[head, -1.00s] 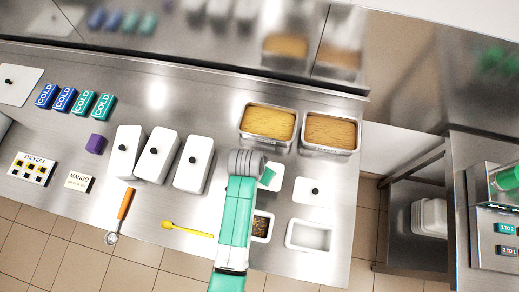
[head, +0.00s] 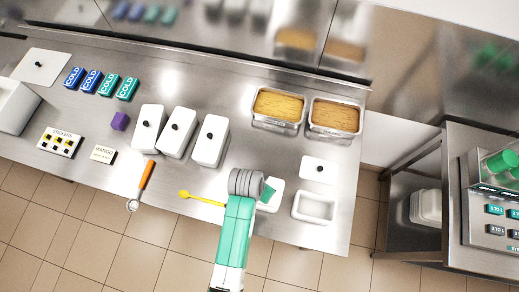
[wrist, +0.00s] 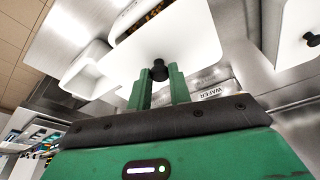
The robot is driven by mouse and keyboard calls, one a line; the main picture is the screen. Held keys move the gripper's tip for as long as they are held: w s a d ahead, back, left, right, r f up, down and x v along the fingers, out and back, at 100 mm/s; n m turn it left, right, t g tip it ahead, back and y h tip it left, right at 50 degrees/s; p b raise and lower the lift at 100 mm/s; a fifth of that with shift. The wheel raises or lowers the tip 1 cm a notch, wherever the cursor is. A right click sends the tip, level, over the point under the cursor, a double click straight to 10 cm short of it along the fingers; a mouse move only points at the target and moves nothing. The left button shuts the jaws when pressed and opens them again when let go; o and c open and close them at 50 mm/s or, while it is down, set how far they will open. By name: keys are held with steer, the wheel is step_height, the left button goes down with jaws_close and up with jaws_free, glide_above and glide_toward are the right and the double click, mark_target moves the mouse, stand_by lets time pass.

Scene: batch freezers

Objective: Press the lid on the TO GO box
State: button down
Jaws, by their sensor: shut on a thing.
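My gripper (wrist: 159,80) is shut on the black knob (wrist: 159,68) of a white square lid (wrist: 185,38) in the wrist view. Behind the lid's edge shows an open white tub (wrist: 122,24) with dark bits in it, partly covered in view. Whether lid and tub touch, I cannot tell. In the head view my gripper (head: 268,193) is near the counter's front edge, with the white lid (head: 276,201) showing beside it; my arm hides most of the tub. I can read no TO GO marking.
An empty white tub (head: 314,207) and another knobbed lid (head: 319,169) lie just right. Two metal pans of wafers (head: 279,107) stand behind. Three white knobbed boxes (head: 210,141) stand left. A yellow spoon (head: 201,199) and an orange-handled scoop (head: 146,175) lie at the front edge.

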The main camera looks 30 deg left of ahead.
step_height(320, 180, down, 6)
steer(key=b, duration=0.4)
steer(key=shift+r, duration=0.25)
steer(key=shift+p, duration=0.45)
stand_by(0.7)
steer(key=shift+f, duration=0.2)
stand_by(1.4)
steer(key=c, duration=0.7)
jaws_free()
steer(key=shift+r+p, duration=0.1)
steer(key=shift+p, duration=0.3)
step_height(320, 180, up, 7)
steer(key=p, duration=0.7)
jaws_close()
